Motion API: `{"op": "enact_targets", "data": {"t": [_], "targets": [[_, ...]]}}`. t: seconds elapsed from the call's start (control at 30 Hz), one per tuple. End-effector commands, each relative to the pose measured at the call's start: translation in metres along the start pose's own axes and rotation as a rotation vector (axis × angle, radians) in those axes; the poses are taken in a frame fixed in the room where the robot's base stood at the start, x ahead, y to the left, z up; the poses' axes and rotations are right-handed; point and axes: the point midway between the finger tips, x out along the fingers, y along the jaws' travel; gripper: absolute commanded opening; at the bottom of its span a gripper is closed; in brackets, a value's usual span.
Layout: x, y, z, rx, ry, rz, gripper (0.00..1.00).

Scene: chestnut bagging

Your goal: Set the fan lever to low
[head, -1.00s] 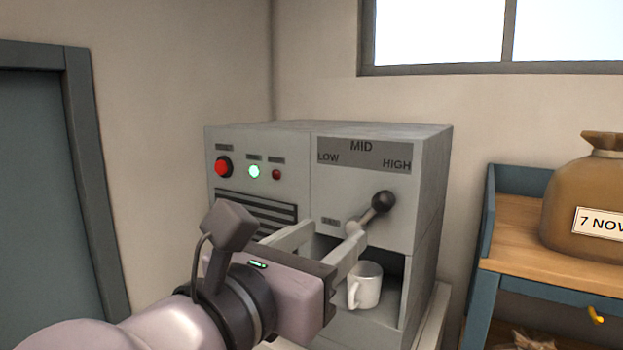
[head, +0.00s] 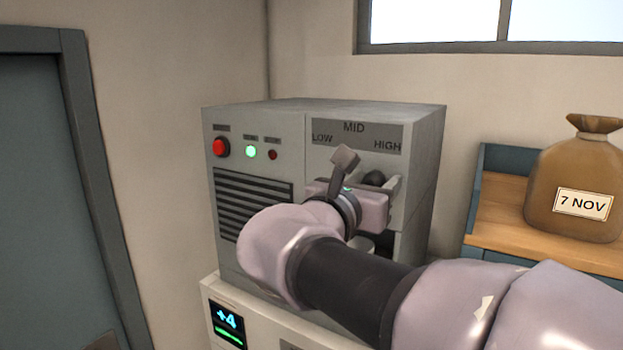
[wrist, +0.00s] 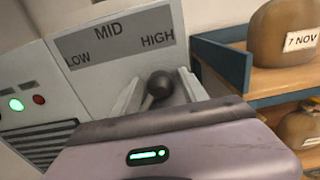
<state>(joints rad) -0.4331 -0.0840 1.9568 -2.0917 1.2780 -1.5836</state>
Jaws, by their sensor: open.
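The fan lever's dark round knob (head: 374,178) is on the front of the grey machine, below the label plate (head: 355,135) marked LOW, MID and HIGH. In the wrist view the knob (wrist: 160,84) sits on a short stem that leans right, toward HIGH. My gripper (head: 378,184) is at the lever, and my arm hides much of the panel below it. In the wrist view the open jaws of my gripper (wrist: 160,90) stand one on each side of the knob, with gaps visible beside it. The lever's base is hidden.
A red button (head: 221,147), a lit green lamp (head: 251,151) and a vent (head: 250,204) are on the machine's left half. A wooden shelf with a blue frame (head: 490,215) holds a brown sack (head: 575,180) to the right. A display (head: 227,322) is below the machine.

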Motion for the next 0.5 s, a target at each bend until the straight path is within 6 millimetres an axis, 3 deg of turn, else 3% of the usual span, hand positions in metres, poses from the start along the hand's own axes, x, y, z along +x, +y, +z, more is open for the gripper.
{"op": "enact_targets", "data": {"t": [0.1, 0.33, 0.5], "targets": [[-0.0003, 0.0000, 0.0000, 0.000, 0.000, 0.000, 0.47], [-0.0005, -0.0001, -0.0002, 0.000, 0.000, 0.000, 0.02], [-0.0005, -0.0001, -0.0007, -0.001, 0.001, -0.001, 0.00]]}}
